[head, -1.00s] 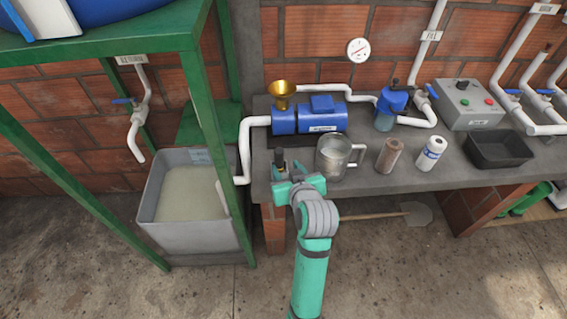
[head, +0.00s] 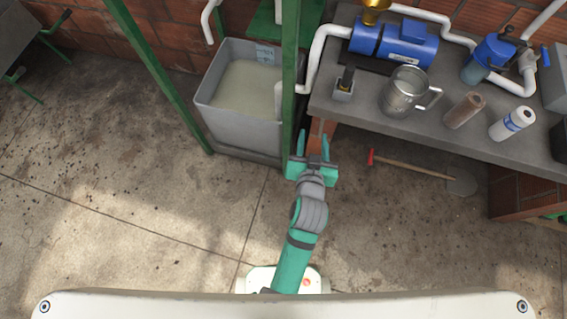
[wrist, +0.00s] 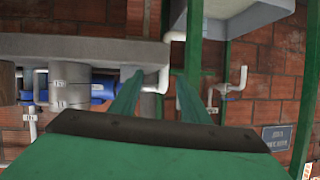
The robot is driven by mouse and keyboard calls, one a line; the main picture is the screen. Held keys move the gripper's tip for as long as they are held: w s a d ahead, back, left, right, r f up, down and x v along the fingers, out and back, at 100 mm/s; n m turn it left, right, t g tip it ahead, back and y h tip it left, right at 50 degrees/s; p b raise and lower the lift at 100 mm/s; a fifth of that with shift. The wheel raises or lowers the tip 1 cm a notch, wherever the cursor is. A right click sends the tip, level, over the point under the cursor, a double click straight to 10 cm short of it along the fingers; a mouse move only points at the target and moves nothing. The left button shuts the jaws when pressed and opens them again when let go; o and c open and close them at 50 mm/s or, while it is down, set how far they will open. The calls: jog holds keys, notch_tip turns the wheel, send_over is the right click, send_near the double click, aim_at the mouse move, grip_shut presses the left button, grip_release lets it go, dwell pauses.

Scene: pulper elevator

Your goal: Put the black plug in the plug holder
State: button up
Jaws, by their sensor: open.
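The black plug (head: 347,76) stands upright in a small light grey square block, the plug holder (head: 343,94), near the left end of the grey counter. The plug's lower end is hidden in the block, so its depth cannot be seen. My gripper (head: 313,144) is open and empty, in front of the counter's left end and apart from the plug. In the wrist view its two green fingers (wrist: 158,95) are spread with nothing between them. I cannot clearly make out the plug in the wrist view.
A metal jug (head: 403,92) stands right of the holder, with a blue pump (head: 392,42) behind. A brown cylinder (head: 464,109) and white bottle (head: 511,123) stand farther right. A grey tank (head: 240,127) and green post (head: 290,75) are left. Open floor lies in front.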

jog(key=s+a+r+n+t, duration=0.1)
jog(key=s+a, duration=0.3)
jog(key=s, duration=0.8)
jog(key=s+a+r+n+t+y, duration=0.1)
jog(key=s+a, duration=0.3)
jog(key=s, duration=0.9)
jog(key=shift+s+a+n+y, duration=0.25)
jog(key=shift+a+n+y, duration=0.05)
